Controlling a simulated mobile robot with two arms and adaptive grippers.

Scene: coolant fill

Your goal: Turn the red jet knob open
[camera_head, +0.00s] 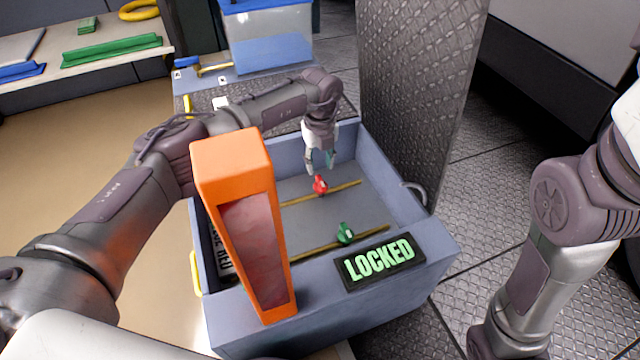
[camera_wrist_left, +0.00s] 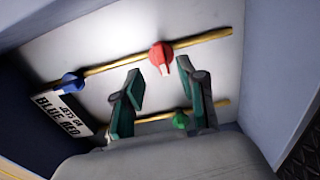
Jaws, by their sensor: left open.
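The red knob (camera_head: 320,185) sits on the far brass pipe (camera_head: 345,187) inside the grey-blue box (camera_head: 440,250). My left gripper (camera_head: 321,168) is just above it, pointing down. In the left wrist view the red knob (camera_wrist_left: 161,55) has a pale pointer mark and lies beyond the fingertips of the open left gripper (camera_wrist_left: 163,90), roughly midway between them. The fingers look apart from the knob. My right arm shows at the right of the head view, but its gripper is out of view.
A green knob (camera_head: 345,233) sits on the nearer pipe. A blue knob (camera_wrist_left: 72,83) and a lettered plate (camera_wrist_left: 65,115) show in the wrist view. An orange frame (camera_head: 279,250) and a lit LOCKED sign (camera_head: 380,262) stand at the box's front. A clear blue-liquid tank (camera_head: 268,40) stands behind.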

